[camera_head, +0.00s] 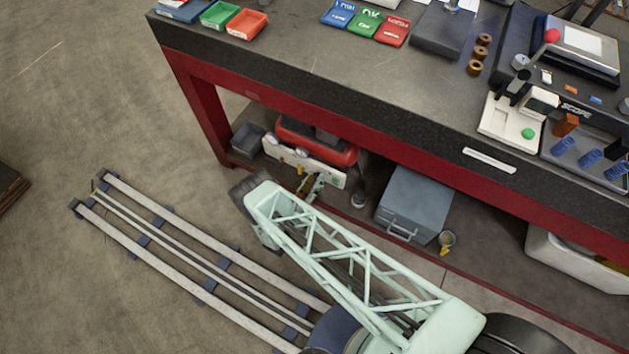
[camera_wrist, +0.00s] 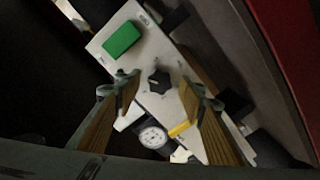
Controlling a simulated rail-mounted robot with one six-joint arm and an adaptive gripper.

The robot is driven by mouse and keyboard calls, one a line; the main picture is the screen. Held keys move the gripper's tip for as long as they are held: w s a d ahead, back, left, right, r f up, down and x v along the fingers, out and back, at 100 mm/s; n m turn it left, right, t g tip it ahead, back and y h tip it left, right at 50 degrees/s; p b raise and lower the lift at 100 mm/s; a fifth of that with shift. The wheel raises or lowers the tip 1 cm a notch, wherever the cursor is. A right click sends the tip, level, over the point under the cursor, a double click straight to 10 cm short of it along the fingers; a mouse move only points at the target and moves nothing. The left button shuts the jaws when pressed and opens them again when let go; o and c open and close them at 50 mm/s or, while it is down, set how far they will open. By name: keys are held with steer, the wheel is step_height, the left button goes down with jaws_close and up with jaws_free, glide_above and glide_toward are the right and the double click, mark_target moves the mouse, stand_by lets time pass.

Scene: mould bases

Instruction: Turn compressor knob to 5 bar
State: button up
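The compressor (camera_head: 318,142) is a red tank with a white front panel (camera_head: 333,177) on the lower shelf under the workbench. In the wrist view, the tilted white panel (camera_wrist: 140,62) carries a black knob (camera_wrist: 158,81), a green block-like button (camera_wrist: 122,39) and a round gauge (camera_wrist: 152,136). My gripper (camera_wrist: 160,91) is open, its two brown finger pads apart on either side of the knob's line of sight. I cannot tell how far the tips are from the knob. The knob's setting and the gauge reading are too small to read. In the head view my gripper (camera_head: 309,187) is in front of the panel.
The red-framed bench (camera_head: 290,75) overhangs the compressor. A grey tray (camera_head: 248,140) lies left of it and a grey-blue toolbox (camera_head: 414,205) right of it. A yellow piece (camera_wrist: 180,129) sits beside the gauge. Floor rails (camera_head: 185,245) run at the left.

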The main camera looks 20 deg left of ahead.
steer(key=shift+s, duration=0.2)
steer(key=v, duration=1.1)
steer(key=shift+s, duration=0.25)
stand_by(0.4)
steer(key=shift+a, duration=0.15)
steer(key=shift+r, duration=0.15)
stand_by(0.4)
